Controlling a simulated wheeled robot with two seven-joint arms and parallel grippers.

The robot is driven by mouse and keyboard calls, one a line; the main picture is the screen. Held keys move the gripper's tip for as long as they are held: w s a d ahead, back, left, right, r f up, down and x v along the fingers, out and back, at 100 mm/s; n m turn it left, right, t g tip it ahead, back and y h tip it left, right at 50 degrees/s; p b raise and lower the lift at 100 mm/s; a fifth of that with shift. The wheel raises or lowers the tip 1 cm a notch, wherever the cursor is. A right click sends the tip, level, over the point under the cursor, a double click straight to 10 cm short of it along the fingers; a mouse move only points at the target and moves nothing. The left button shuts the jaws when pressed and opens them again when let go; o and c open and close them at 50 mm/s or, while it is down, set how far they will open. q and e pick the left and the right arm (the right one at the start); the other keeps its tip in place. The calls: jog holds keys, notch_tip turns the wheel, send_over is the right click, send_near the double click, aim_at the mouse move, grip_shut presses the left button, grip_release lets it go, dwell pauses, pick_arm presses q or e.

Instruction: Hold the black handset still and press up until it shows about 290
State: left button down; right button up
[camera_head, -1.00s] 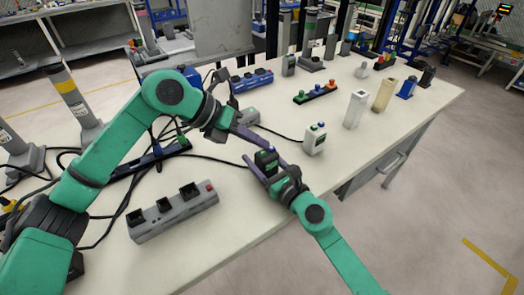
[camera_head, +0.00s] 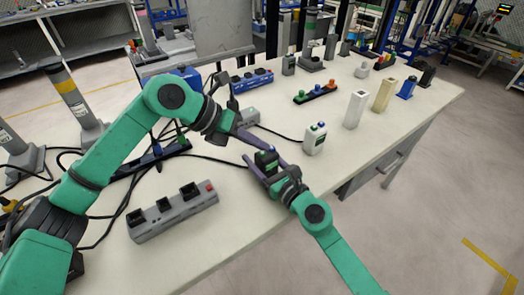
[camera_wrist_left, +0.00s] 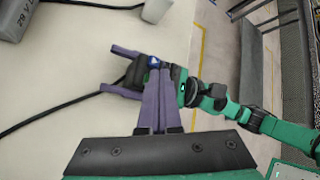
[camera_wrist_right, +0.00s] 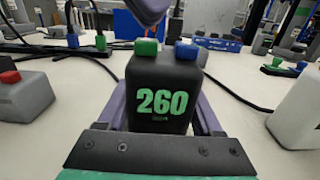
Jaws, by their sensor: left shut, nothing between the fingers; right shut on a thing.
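The black handset (camera_wrist_right: 161,100) stands upright and reads 260 in green digits in the right wrist view. Its top has a green button (camera_wrist_right: 146,47) on the left and a blue button (camera_wrist_right: 186,51) on the right. My right gripper (camera_head: 265,168) is shut on the handset, with a finger on either side. My left gripper (camera_wrist_left: 158,66) is shut and empty, its fingertips by the handset's top and close to the blue button in the left wrist view. In the right wrist view its blurred tip (camera_wrist_right: 150,10) hangs above the buttons, apart from them.
A white handset (camera_head: 315,139) with coloured buttons stands to the right. A grey block with sockets and a red button (camera_head: 175,214) lies at the front left. Black cables (camera_head: 215,160) cross the table. White and tan posts (camera_head: 355,109) stand further right.

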pick_arm(q)
jog(key=shift+f, duration=0.55)
dwell(0.8)
jog(key=shift+r, duration=0.9)
notch_tip(320, 180, up, 5)
jog(key=shift+r, duration=0.1)
dwell(0.6)
pick_arm(e)
jog(key=o, duration=1.5)
